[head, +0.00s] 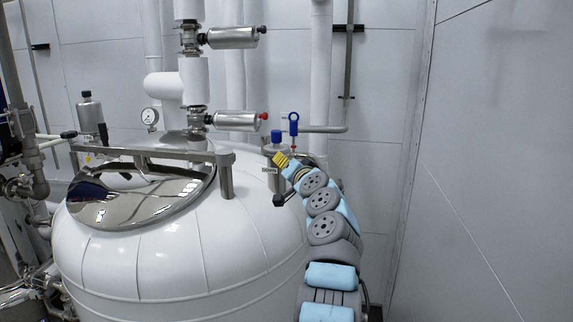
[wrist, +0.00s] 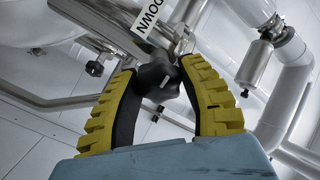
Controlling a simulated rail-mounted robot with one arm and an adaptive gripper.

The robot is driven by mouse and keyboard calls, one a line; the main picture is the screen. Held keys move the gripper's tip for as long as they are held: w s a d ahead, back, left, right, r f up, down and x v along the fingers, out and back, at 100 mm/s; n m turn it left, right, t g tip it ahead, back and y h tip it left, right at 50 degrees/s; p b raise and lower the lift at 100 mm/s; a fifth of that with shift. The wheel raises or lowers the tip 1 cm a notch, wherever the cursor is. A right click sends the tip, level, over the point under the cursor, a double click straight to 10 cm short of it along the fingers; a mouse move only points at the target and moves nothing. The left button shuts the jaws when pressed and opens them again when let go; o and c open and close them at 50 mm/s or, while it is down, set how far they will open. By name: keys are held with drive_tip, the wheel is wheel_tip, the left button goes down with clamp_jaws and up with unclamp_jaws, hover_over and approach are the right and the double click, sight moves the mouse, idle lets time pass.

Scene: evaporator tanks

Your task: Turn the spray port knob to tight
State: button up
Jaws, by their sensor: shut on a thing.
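The spray port knob (wrist: 158,80) is black and lobed, and it sits between my two yellow fingers in the wrist view. My gripper (wrist: 160,68) is shut on it, with one finger on each side. In the head view my gripper (head: 281,160) is at the right shoulder of the white tank, beside a metal port fitting (head: 277,149) with a blue top. The knob cannot be made out in the head view. A white label reading DOWN (wrist: 149,15) is just above the knob in the wrist view.
The white tank (head: 180,255) has a shiny hatch (head: 140,195) under a metal bar. A blue-handled valve (head: 294,123) and a pipe stand close behind my gripper. Vertical pipes with steel cylinders (head: 236,121) rise at the back. The right wall is bare.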

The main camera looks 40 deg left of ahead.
drive_tip(key=shift+m+b, duration=0.3)
drive_tip(key=shift+m, duration=0.2)
drive_tip(key=o, duration=1.2)
drive_tip(key=shift+d, duration=0.15)
drive_tip(key=shift+v, duration=5.9)
